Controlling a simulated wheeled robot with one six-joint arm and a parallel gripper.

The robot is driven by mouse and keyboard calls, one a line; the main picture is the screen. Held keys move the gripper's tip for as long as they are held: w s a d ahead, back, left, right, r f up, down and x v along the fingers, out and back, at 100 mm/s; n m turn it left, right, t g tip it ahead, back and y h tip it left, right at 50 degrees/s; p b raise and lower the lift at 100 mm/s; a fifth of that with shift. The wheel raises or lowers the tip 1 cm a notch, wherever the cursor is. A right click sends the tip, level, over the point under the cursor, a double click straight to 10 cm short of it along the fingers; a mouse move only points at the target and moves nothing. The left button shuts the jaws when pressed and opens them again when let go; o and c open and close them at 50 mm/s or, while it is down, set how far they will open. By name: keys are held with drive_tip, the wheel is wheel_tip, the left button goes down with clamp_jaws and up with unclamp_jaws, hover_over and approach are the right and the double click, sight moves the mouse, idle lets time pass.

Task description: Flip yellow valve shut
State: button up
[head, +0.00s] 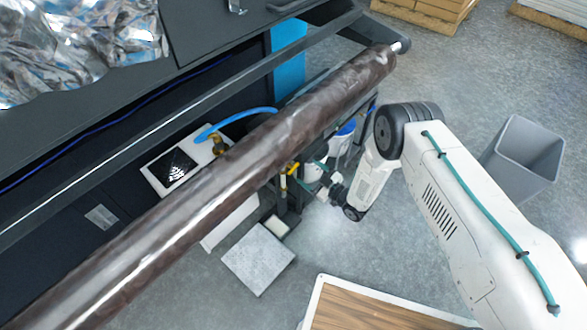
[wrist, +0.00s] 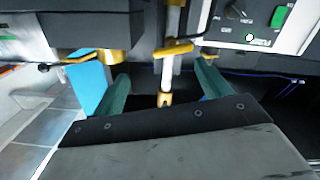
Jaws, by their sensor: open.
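The yellow valve handle (wrist: 174,49) sits on a pale vertical pipe (wrist: 171,72) in the wrist view, near the top middle. It lies crosswise to the pipe. In the head view the yellow valve (head: 292,169) shows just below the long dark roll, partly hidden. My gripper (wrist: 163,70) has its two teal fingers apart, one on each side of the pipe. The handle appears just beyond the fingertips; I cannot tell whether either finger touches it. In the head view my gripper (head: 312,173) is beside the valve, small and partly covered.
The long dark roll (head: 230,165) runs diagonally above the valve area. A blue hose (head: 235,117) curves behind it. A control panel with a green switch (wrist: 280,16) is at upper right in the wrist view. A grey bin (head: 522,160) stands on the floor at right.

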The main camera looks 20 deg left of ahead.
sight(294, 168)
drive_tip(key=shift+y, duration=0.3)
drive_tip(key=a, duration=0.2)
drive_tip(key=a+f, duration=0.1)
drive_tip(key=a, duration=0.1)
drive_tip(key=w+a, duration=0.1)
drive_tip(key=a, duration=0.2)
drive_tip(key=shift+a+f, duration=0.1)
drive_tip(key=shift+f, duration=0.05)
